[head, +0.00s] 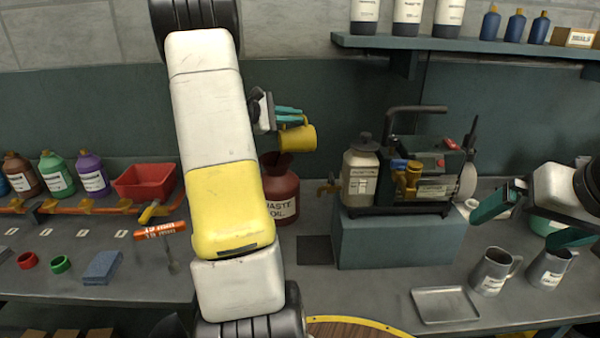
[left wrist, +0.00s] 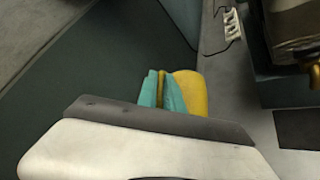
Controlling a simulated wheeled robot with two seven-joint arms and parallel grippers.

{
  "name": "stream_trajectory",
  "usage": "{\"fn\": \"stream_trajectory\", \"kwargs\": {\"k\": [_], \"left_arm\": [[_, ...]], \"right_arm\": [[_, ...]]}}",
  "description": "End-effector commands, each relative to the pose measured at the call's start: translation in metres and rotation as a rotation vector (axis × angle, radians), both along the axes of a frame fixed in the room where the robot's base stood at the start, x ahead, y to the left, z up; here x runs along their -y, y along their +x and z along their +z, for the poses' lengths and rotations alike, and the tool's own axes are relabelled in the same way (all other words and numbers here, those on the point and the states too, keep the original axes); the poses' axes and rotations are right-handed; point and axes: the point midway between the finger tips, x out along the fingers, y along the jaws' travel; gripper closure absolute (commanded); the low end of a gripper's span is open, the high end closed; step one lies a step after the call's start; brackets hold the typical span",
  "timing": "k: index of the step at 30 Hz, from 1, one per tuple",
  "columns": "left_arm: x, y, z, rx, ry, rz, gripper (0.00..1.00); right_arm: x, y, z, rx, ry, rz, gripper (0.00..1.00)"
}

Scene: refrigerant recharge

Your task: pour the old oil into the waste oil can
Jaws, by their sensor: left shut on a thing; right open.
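A yellow cup (head: 300,138) is held up above and slightly right of the mouth of the red waste oil can (head: 281,200) in the head view. My left gripper (head: 289,114) is shut on the cup with its teal fingers. The cup looks tilted, but its inside and any oil are hidden. In the left wrist view the teal fingers (left wrist: 161,92) grip the yellow cup (left wrist: 190,92). The can stands on the bench, its left side partly hidden by my left arm. My right gripper (head: 535,222) is open and empty at the right, above the bench.
A pump machine (head: 425,180) stands on a grey block (head: 400,240) right of the can. Two metal jugs (head: 493,272) and a tray (head: 444,304) are at the front right. A red bin (head: 145,181) and several bottles (head: 92,174) are at the left. A shelf (head: 460,43) hangs above.

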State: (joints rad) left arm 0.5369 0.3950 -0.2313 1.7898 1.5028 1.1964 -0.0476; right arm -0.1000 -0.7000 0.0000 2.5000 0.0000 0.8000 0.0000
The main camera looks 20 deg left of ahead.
Motion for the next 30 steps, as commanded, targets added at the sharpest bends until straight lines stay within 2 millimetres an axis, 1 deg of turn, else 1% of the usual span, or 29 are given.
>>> {"fn": "stream_trajectory", "kwargs": {"k": [30], "left_arm": [[-0.012, -0.009, 0.005, 0.077, -0.097, 0.0, 1.0]], "right_arm": [[0.0, 0.0, 0.0, 0.0, 0.0, 0.0, 0.0]]}}
